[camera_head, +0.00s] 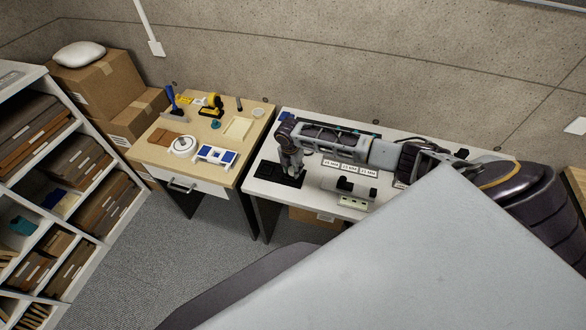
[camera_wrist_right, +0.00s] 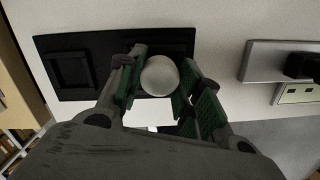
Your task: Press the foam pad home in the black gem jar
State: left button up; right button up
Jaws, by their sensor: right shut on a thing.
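My right gripper (camera_head: 291,170) reaches down over the black tray (camera_head: 271,178) on the white table. In the right wrist view the gripper (camera_wrist_right: 160,80) has its green-padded fingers shut on either side of a pale, round piece (camera_wrist_right: 160,76), which looks like the foam pad. The piece is over the right part of the black tray (camera_wrist_right: 112,82). No black gem jar can be made out; anything under the pale piece is hidden. A square black frame (camera_wrist_right: 70,68) is at the tray's left end. My left gripper is not in view.
Right of the tray is a grey stand (camera_wrist_right: 262,62) with a black part, beside a pale green block (camera_wrist_right: 298,92). White label cards (camera_head: 351,166) lie behind. A wooden table (camera_head: 222,147) with tools stands to the left, past a gap.

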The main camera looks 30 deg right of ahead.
jog(key=shift+f, duration=0.4)
dwell(0.6)
jog(key=shift+r, duration=0.45)
jog(key=shift+m, duration=0.5)
dwell(0.6)
